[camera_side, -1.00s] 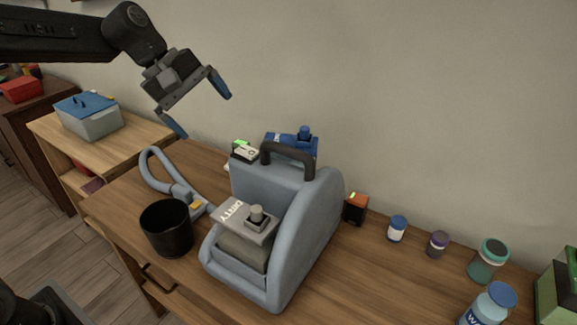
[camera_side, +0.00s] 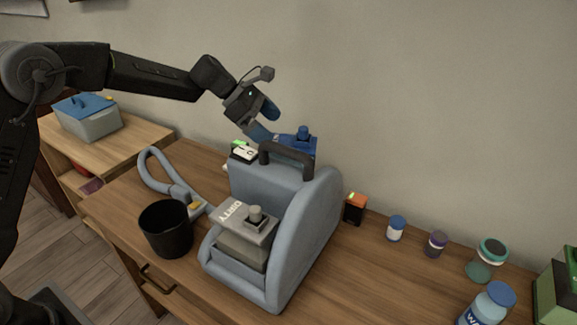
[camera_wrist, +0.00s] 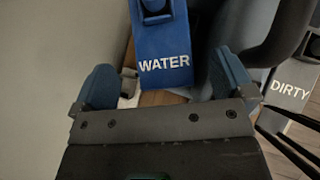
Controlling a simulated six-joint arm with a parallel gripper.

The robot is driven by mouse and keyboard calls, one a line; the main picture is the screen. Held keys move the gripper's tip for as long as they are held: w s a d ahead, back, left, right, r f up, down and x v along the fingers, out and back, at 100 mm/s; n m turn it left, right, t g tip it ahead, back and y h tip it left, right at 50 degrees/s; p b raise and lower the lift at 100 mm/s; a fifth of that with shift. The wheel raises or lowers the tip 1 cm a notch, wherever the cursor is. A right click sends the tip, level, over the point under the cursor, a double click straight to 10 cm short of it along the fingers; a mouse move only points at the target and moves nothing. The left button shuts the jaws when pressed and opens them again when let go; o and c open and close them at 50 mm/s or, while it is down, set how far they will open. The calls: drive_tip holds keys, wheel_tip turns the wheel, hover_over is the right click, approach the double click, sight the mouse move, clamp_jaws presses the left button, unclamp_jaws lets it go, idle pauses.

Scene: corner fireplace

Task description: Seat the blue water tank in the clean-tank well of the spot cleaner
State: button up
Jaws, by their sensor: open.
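The blue water tank (camera_side: 303,147) shows its top and cap behind the spot cleaner's dark handle (camera_side: 287,158) in the side view. Its lower part and the clean-tank well are hidden by the grey-blue cleaner body (camera_side: 315,215). In the wrist view the tank (camera_wrist: 162,40), lettered WATER, lies ahead between the finger lines. My gripper (camera_side: 265,121) is open and empty, just above and left of the tank; both blue fingers also show in the wrist view (camera_wrist: 165,80). I cannot tell whether the tank sits in the well.
The dirty tank (camera_side: 247,238) is at the cleaner's front. A black cup (camera_side: 166,232) and the hose (camera_side: 160,172) lie left. A small green-topped box (camera_side: 243,151) stands beside the water tank. An orange-black box (camera_side: 355,208) and several bottles stand right.

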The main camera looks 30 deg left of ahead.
drive_tip(key=shift+x, duration=3.15)
drive_tip(key=shift+s+r, duration=0.1)
drive_tip(key=shift+r, duration=0.2)
drive_tip(key=c, duration=1.8)
drive_tip(key=shift+c, duration=0.2)
drive_tip(key=shift+r, duration=0.55)
wheel_tip(320, 180, up, 3)
drive_tip(key=shift+f, duration=0.15)
drive_tip(key=s+a+r, duration=0.3)
drive_tip(key=a+r, duration=0.4)
drive_tip(key=a, duration=0.4)
drive_tip(key=m+g+h, duration=0.1)
drive_tip(key=m+g, duration=0.3)
hover_over(288, 141)
drive_tip(key=f, duration=0.2)
drive_tip(key=d+f, duration=0.1)
drive_tip(key=f, duration=0.1)
drive_tip(key=shift+w, duration=0.15)
drive_tip(key=shift+d+f+m, duration=0.2)
drive_tip(key=shift+d+m, duration=0.1)
